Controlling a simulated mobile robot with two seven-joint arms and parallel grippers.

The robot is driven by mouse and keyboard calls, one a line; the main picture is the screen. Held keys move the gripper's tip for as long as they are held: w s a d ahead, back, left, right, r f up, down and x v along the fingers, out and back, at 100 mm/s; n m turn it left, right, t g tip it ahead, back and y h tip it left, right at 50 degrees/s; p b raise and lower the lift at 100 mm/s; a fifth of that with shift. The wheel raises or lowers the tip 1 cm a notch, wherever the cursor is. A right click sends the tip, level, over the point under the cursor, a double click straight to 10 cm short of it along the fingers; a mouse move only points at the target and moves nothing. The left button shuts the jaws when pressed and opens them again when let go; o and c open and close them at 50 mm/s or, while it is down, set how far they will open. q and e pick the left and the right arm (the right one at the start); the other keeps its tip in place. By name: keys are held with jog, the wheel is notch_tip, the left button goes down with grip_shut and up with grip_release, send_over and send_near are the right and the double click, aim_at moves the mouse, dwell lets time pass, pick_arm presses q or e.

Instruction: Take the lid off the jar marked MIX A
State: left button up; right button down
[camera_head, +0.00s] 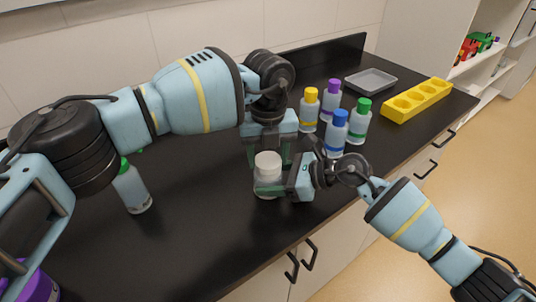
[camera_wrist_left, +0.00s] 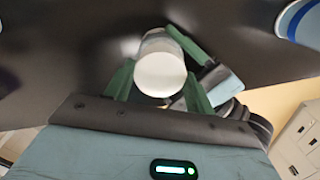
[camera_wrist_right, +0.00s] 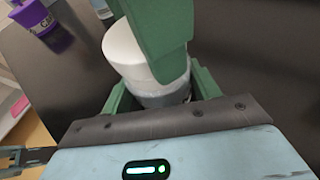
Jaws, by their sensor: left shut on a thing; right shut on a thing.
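A jar (camera_head: 266,187) with a white lid (camera_head: 267,160) stands upright on the black counter; no marking on it is readable. My left gripper (camera_head: 270,153) reaches down from above and is shut on the lid, which also shows between its green fingers in the left wrist view (camera_wrist_left: 160,74). My right gripper (camera_head: 284,188) comes in from the right and is shut around the jar's body, seen below the lid in the right wrist view (camera_wrist_right: 168,94). The lid sits on the jar's top; I see no clear gap. A left finger partly hides the lid in the right wrist view.
Bottles with yellow (camera_head: 310,108), purple (camera_head: 331,97), blue (camera_head: 337,132) and green (camera_head: 360,120) caps stand right of the jar. A grey tray (camera_head: 371,80) and yellow rack (camera_head: 417,101) lie behind. A green-capped bottle (camera_head: 133,190) and purple item (camera_head: 38,288) are at left.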

aim_at(268, 159)
pick_arm(q)
jog(key=n, duration=0.4)
jog(key=shift+n, duration=0.4)
jog(key=n, duration=0.5)
jog(key=shift+r, duration=0.2)
jog(key=shift+r, duration=0.95)
jog(key=shift+r, duration=2)
pick_arm(e)
jog(key=shift+c, duration=1.5)
grip_release()
